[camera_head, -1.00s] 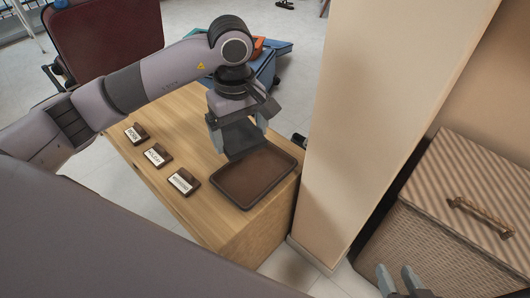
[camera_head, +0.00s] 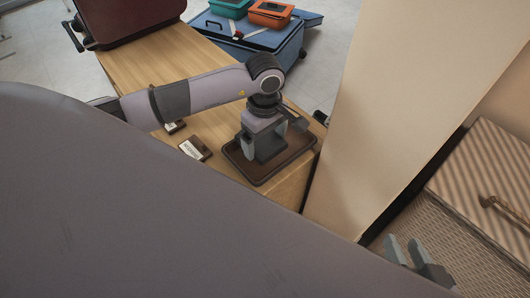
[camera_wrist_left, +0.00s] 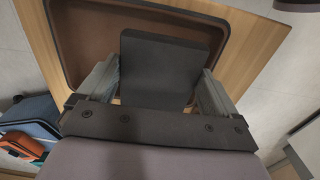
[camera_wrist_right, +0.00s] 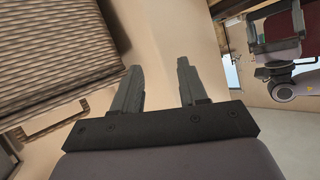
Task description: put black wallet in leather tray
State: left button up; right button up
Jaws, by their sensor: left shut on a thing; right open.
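The black wallet (camera_wrist_left: 160,72) is held between the two fingers of my left gripper (camera_wrist_left: 157,80) in the left wrist view. In the head view my left gripper (camera_head: 264,152) is over the brown leather tray (camera_head: 243,173), with the dark wallet below its palm. I cannot tell whether the wallet touches the tray floor. My right gripper (camera_head: 405,250) is open and empty, low at the right, and it also shows in the right wrist view (camera_wrist_right: 160,85).
The tray lies on a wooden bench (camera_head: 170,58) with small labelled holders (camera_head: 195,149) to its left. A beige pillar (camera_head: 385,110) stands right of the bench. A wicker hamper (camera_head: 470,200) is at the right.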

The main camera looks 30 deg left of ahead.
aim_at(265, 150)
pick_arm(q)
jog(key=shift+f+b, duration=0.65)
jog(key=shift+f, duration=1.7)
pick_arm(e)
jog(key=shift+w+a+f+y, duration=0.1)
jog(key=shift+a+f+y, duration=0.15)
jog(key=shift+a+y, duration=0.25)
pick_arm(q)
jog(key=shift+f, duration=0.15)
jog(key=o, duration=0.7)
jog(key=shift+o, duration=0.2)
pick_arm(e)
jog(key=shift+w+a+r, duration=0.15)
jog(key=shift+r, duration=0.1)
pick_arm(q)
jog(key=shift+r, duration=0.25)
notch_tip(265, 150, up, 12)
jog(key=p, duration=0.3)
jog(key=shift+f+p, duration=0.1)
jog(key=shift+p, duration=0.2)
pick_arm(e)
jog(key=d, duration=0.1)
jog(key=d+h, duration=0.1)
jog(key=s+d, duration=0.1)
jog(key=shift+r+h, duration=0.3)
jog(key=shift+h, duration=0.1)
